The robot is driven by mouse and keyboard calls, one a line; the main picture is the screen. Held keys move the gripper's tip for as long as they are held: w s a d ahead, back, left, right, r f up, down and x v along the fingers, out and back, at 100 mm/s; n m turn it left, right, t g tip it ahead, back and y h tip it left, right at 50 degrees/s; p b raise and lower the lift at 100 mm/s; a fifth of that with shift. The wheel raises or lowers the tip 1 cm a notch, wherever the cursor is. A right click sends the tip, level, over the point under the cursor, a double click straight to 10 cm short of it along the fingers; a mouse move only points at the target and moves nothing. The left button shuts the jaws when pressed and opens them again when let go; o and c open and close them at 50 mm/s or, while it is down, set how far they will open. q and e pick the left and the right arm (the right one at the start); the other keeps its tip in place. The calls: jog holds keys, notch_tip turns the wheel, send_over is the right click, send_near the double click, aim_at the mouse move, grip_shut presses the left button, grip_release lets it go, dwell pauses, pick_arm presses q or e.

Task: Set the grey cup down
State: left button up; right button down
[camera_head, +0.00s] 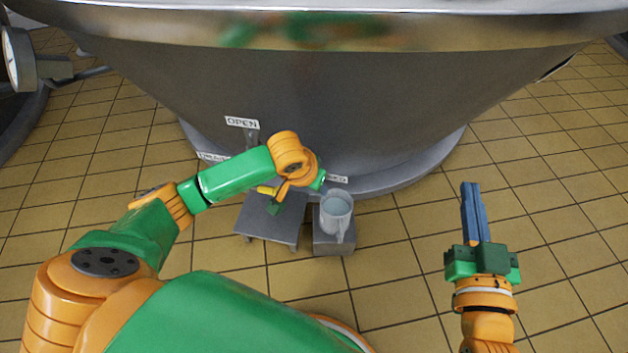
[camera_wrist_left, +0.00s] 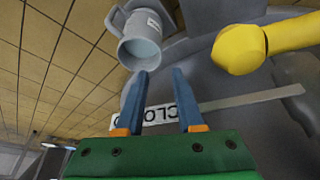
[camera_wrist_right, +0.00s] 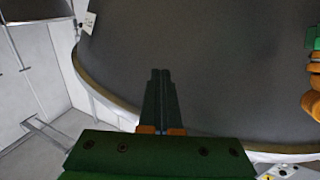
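The grey cup (camera_head: 336,215) stands upright on a small grey stand (camera_head: 334,246) at the foot of the vat, its handle towards me. It has a pale label and something light inside. In the left wrist view the cup (camera_wrist_left: 140,42) is beyond the fingertips, apart from them. My left gripper (camera_wrist_left: 158,72) is open with nothing between its fingers; in the head view it is mostly hidden behind my left wrist, left of the cup. My right gripper (camera_head: 470,185) is shut and empty, well to the right; its fingers also meet in the right wrist view (camera_wrist_right: 160,72).
The large metal vat (camera_head: 340,105) fills the back. A yellow handle (camera_wrist_left: 240,50) is close to my left gripper. A low grey platform (camera_head: 255,225) stands left of the cup's stand. OPEN (camera_head: 242,122) and CLOSED (camera_wrist_left: 160,115) signs are near. Tiled floor is free at right.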

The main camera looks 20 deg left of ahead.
pick_arm(q)
jog(key=s+d+r+m+t+h, duration=0.1)
jog(key=d+r+t+h, duration=0.15)
jog(key=d, duration=0.35)
jog(key=s+d+r+m+t+h, duration=0.1)
jog(key=d+r+m+t+h, duration=0.15)
jog(key=d, duration=0.35)
jog(key=s+a+r+n+t+y, duration=0.1)
jog(key=a+r+t+y, duration=0.1)
jog(key=a+r+t, duration=0.5)
notch_tip(320, 180, up, 4)
jog(key=shift+a+f+n, duration=0.2)
jog(key=shift+f+n, duration=0.05)
jog(key=shift+n, duration=0.1)
pick_arm(e)
jog(key=shift+d+f+g, duration=0.2)
jog(key=shift+f+g, duration=0.5)
jog(key=shift+f, duration=0.55)
pick_arm(q)
jog(key=shift+s, duration=0.1)
